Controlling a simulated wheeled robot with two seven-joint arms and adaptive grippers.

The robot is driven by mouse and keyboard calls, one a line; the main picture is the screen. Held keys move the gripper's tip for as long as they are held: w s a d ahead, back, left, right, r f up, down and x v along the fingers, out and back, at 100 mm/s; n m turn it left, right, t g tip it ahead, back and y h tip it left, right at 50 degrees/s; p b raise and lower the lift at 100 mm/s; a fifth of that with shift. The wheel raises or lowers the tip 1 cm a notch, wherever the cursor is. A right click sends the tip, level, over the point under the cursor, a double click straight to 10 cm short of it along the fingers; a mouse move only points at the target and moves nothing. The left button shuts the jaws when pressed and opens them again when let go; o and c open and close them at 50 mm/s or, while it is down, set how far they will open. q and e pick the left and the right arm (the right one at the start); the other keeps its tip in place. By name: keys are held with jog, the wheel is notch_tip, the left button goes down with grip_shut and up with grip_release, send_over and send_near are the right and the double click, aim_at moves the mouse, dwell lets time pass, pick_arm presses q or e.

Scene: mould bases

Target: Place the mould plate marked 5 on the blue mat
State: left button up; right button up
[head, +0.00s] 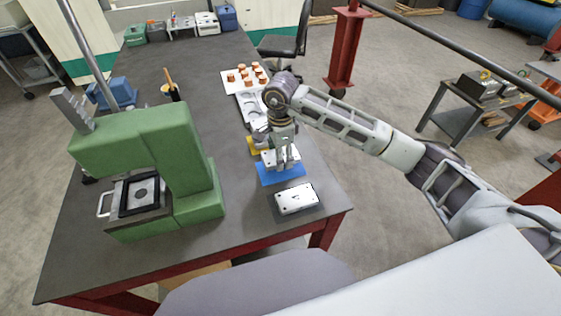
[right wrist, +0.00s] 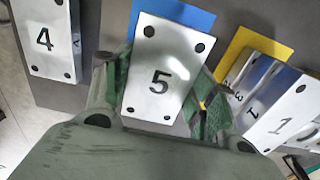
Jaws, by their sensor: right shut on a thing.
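The mould plate marked 5 (right wrist: 160,80) is a silver plate with dark corner holes, held between the two green-padded fingers of my right gripper (head: 281,155). In the head view it is over the blue mat (head: 282,177), partly hidden by the gripper. In the right wrist view the blue mat (right wrist: 190,15) shows past the plate's far end and is otherwise hidden. I cannot tell whether the plate touches the mat. My left gripper is not in view.
A plate marked 4 (right wrist: 45,40) lies on the table's near right corner. Plates including one marked 1 (right wrist: 285,112) are by the yellow mat (right wrist: 262,42), close beside my right gripper. A green press (head: 150,165) stands at the left. The table middle is clear.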

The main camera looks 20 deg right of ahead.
jog(key=shift+f, duration=1.6)
jog(key=shift+f, duration=0.15)
jog(key=o, duration=1.4)
